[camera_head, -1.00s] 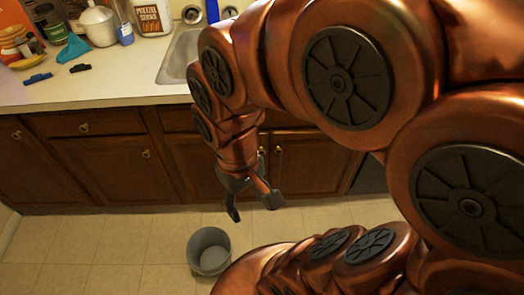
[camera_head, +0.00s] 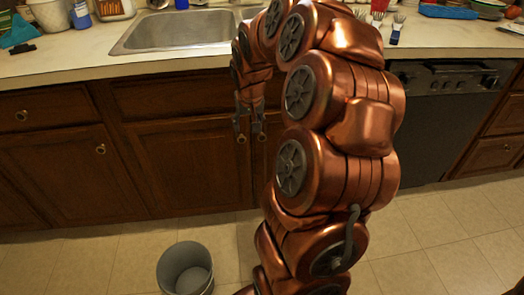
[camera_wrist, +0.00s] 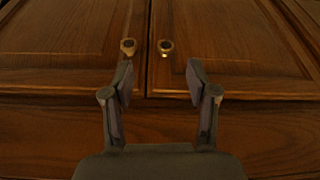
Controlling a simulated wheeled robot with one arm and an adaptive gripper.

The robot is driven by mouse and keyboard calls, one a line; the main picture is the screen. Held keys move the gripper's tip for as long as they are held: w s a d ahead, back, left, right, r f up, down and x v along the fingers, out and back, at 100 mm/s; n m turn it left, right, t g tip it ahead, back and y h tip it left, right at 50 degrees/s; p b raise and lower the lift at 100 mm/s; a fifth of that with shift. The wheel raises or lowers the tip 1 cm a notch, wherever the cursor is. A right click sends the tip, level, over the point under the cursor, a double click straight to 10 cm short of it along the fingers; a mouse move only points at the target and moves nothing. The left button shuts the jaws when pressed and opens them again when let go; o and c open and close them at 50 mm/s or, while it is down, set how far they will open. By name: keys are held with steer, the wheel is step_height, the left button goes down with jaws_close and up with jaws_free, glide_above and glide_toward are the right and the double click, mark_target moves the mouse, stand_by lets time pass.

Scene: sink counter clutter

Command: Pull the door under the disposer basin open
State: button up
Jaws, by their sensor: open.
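The sink basin (camera_head: 190,32) is set in the counter. Below it are two brown doors, a left door (camera_head: 185,170) and a right door (camera_head: 262,165) partly hidden by my arm. Both look shut. Their brass knobs, left (camera_head: 241,138) and right (camera_head: 262,137), sit close together. My gripper (camera_head: 250,132) points down, open and empty, with its fingers close by the knobs. In the wrist view, one knob (camera_wrist: 165,47) lies ahead of the gap between my fingers (camera_wrist: 161,82). The other knob (camera_wrist: 128,46) is just beyond the left fingertip. I see no contact. Which basin has the disposer is not visible.
A grey bin (camera_head: 186,270) stands on the floor in front of the cabinets. A dark dishwasher (camera_head: 445,110) is to the right. The tiled floor (camera_head: 100,265) left of the bin is clear. Bottles and dishes clutter the counter.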

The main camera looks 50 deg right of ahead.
steer(key=m+b, duration=0.1)
steer(key=b, duration=0.2)
glide_above(262, 135)
steer(key=s+a, duration=0.2)
step_height(262, 135, down, 5)
steer(key=shift+h, duration=0.4)
steer(key=x, duration=0.7)
steer(key=shift+w+d+f+b, duration=0.15)
steer(key=shift+f+b, duration=0.1)
steer(key=shift+b, duration=0.15)
jaws_close()
